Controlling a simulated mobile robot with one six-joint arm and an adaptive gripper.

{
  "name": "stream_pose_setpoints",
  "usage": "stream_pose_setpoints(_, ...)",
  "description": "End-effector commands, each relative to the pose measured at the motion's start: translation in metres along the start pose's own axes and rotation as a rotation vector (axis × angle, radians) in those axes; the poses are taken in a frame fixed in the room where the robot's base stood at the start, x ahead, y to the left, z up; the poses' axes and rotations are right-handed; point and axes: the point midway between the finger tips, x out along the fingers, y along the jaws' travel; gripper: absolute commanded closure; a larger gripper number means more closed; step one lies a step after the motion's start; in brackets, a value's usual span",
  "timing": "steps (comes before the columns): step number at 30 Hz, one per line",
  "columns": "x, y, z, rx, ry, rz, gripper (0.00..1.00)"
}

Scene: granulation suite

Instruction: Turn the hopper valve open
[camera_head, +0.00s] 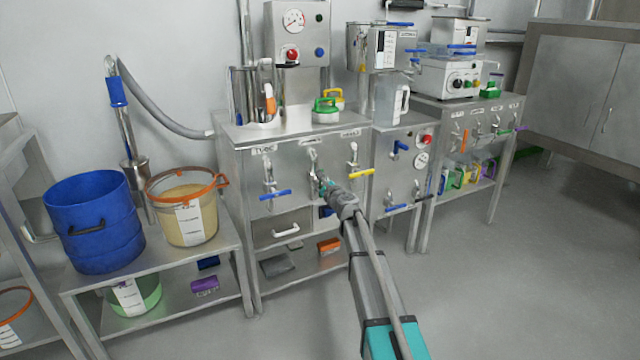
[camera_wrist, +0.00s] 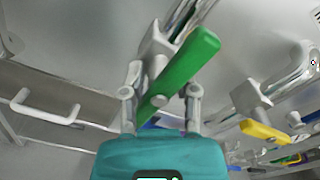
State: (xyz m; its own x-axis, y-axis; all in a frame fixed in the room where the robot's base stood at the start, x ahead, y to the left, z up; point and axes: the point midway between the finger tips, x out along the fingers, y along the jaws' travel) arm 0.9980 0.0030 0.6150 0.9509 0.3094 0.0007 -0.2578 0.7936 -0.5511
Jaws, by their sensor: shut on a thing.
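A green lever handle (camera_wrist: 182,72) on a metal valve (camera_wrist: 158,42) sits between the two fingers of my gripper (camera_wrist: 161,92) in the wrist view. The gripper is shut on the lever, which lies slanted, its upper end to the right. In the head view my gripper (camera_head: 326,187) is at the middle valve (camera_head: 312,160) on the front of the steel cabinet (camera_head: 234,175). The arm hides most of the green lever there. I cannot read for certain which valve is labelled hopper.
A blue-handled valve (camera_head: 275,194) is left of my gripper and a yellow-handled valve (camera_head: 361,173) is close on its right. Below are a drawer handle (camera_head: 286,230) and a shelf with an orange block (camera_head: 329,245). The floor in front is clear.

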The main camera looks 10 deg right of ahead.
Motion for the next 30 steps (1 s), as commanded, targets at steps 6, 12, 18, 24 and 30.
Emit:
stream_pose_setpoints(6, -0.0005, 0.0000, -0.0005, -0.144, 0.002, 0.000, 1.00)
stream_pose_setpoints(12, -0.0010, 0.0000, -0.0006, -0.208, 0.002, 0.001, 0.98)
stream_pose_setpoints(18, -0.0015, -0.0001, -0.0007, -0.227, 0.003, 0.001, 0.97)
stream_pose_setpoints(24, -0.0020, -0.0001, -0.0008, -0.228, 0.003, 0.001, 0.97)
stream_pose_setpoints(30, -0.0020, 0.0000, -0.0007, -0.225, 0.003, 0.000, 0.37)
